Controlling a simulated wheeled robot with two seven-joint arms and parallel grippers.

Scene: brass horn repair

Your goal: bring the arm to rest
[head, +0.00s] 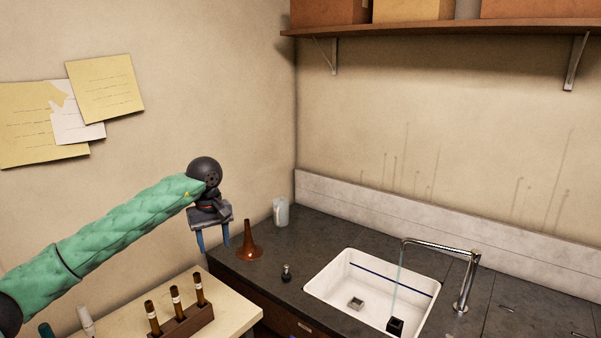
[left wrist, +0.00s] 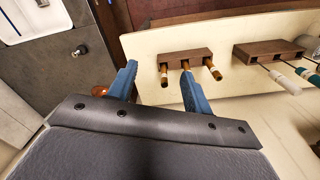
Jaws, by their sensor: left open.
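My left arm in its green sleeve reaches in from the left in the head view. My left gripper (head: 213,242) hangs with its fingers down, above the gap between the pale bench and the dark counter. It is open, with nothing between its blue fingers. In the left wrist view the two fingers (left wrist: 157,80) stand apart, near the edge of the pale bench. A brown horn bell (head: 249,246) stands on the counter just right of the gripper in the head view, apart from it. My right gripper is in neither view.
A wooden rack (head: 181,323) with several brown-handled tools stands on the pale bench (head: 240,316). A second rack (left wrist: 268,54) shows in the left wrist view. A white sink (head: 331,293) with a running tap (head: 467,280), a small dark-topped item (head: 286,273) and a translucent bottle (head: 281,212) are on the counter.

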